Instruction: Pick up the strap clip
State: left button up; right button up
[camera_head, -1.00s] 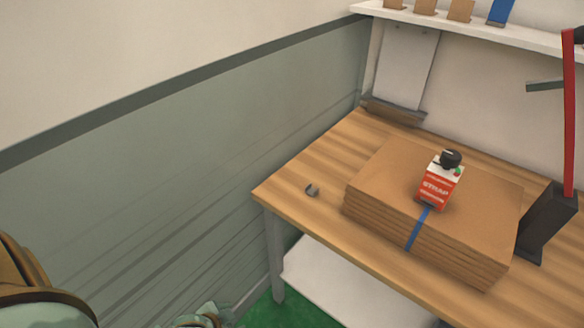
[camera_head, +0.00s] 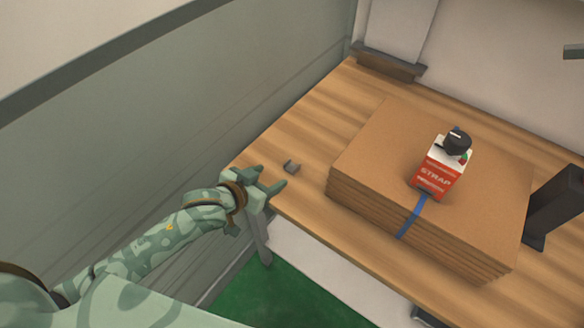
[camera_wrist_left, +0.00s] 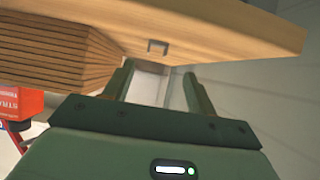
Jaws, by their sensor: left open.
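The strap clip (camera_head: 291,167) is a small grey metal piece lying on the wooden table (camera_head: 300,115) near its left corner. It also shows in the left wrist view (camera_wrist_left: 158,47), beyond the fingertips and a little above the gap between them. My left gripper (camera_head: 272,178) is open and empty at the table's left edge, just short of the clip and not touching it. In the left wrist view its two fingers (camera_wrist_left: 158,85) are spread apart. My right gripper is not in view.
A stack of cardboard sheets (camera_head: 385,145) lies right of the clip, with a blue strap (camera_head: 412,219) over its front. A dark stand (camera_head: 557,205) is at the right. The table around the clip is clear.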

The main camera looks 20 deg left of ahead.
aim_at(295, 165)
pick_arm(q)
jog(key=x, duration=0.2)
jog(key=shift+w+d+f+b, duration=0.1)
jog(key=shift+w+f+b, duration=0.1)
jog(key=shift+w+b, duration=0.1)
jog(key=b+x, duration=0.1)
jog(key=x, duration=0.1)
jog(key=b+x, duration=0.1)
jog(key=x, duration=0.2)
jog(key=shift+w+d+b, duration=0.2)
jog(key=shift+d+b, duration=0.1)
jog(key=c, duration=1.1)
